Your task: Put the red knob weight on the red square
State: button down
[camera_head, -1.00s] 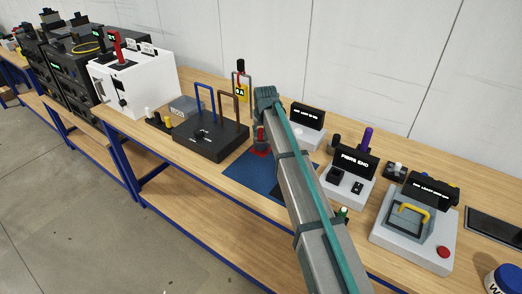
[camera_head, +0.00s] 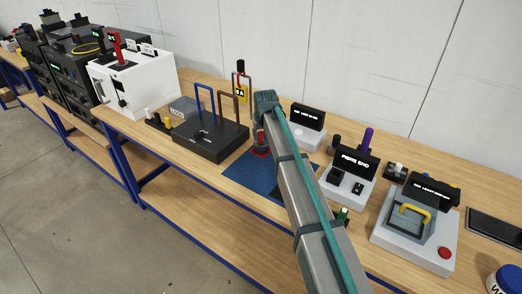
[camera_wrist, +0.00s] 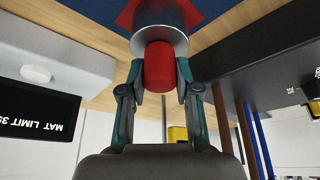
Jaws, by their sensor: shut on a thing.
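The red knob weight shows in the wrist view as a silver cylinder (camera_wrist: 160,28) with a red knob (camera_wrist: 160,66). My gripper (camera_wrist: 162,78) is shut on the knob, one finger on each side. The red square (camera_wrist: 128,14) lies on the blue mat (camera_wrist: 75,6), directly behind the weight's base in this view, with its corners showing around it. I cannot tell if the base touches it. In the head view the red square (camera_head: 260,151) shows beside my arm, and the weight is largely hidden by my arm and gripper.
A black box with blue and brown loops (camera_head: 211,139) stands left of the mat. A device labelled MAT LIMIT (camera_head: 305,130) and a FIBRE END device (camera_head: 348,182) stand to the right. Bare mat lies in front of the square.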

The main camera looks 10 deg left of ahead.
jog(key=c, duration=0.7)
grip_release()
jog(key=shift+c, duration=0.2)
jog(key=shift+f, duration=0.1)
jog(key=v, duration=1.2)
